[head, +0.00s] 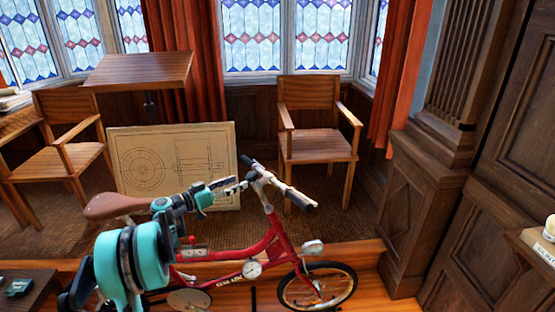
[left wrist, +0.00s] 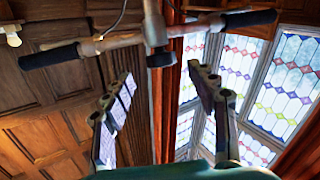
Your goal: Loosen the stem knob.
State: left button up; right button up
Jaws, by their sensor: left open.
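A red bicycle (head: 235,268) stands upright with its handlebar (head: 285,190) toward the right. In the left wrist view the handlebar's metal stem (left wrist: 154,25) runs down from the top, and a small dark piece at its lower end (left wrist: 160,60) looks like the stem knob. My left gripper (head: 243,183) reaches from the left, above the frame and close beside the stem. Its two fingers are apart in the left wrist view (left wrist: 163,80), with the dark piece beyond the gap between the tips. Nothing is between the fingers. My right gripper is not in view.
The brown saddle (head: 115,205) is left of my gripper. A drawing board (head: 172,165) leans behind the bicycle, with wooden chairs (head: 315,145) (head: 60,155) nearby. A wooden pillar (head: 405,215) stands to the right. Dark grips (left wrist: 48,56) (left wrist: 250,18) end the handlebar.

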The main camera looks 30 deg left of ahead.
aim_at(249, 176)
pick_arm(q)
jog(key=shift+w+a+r, duration=0.15)
jog(key=shift+w+a, duration=0.05)
jog(key=shift+w, duration=0.05)
jog(key=b+x, duration=0.1)
jog(key=x, duration=0.6)
jog(key=shift+d+r, duration=0.15)
jog(key=c, duration=1.2)
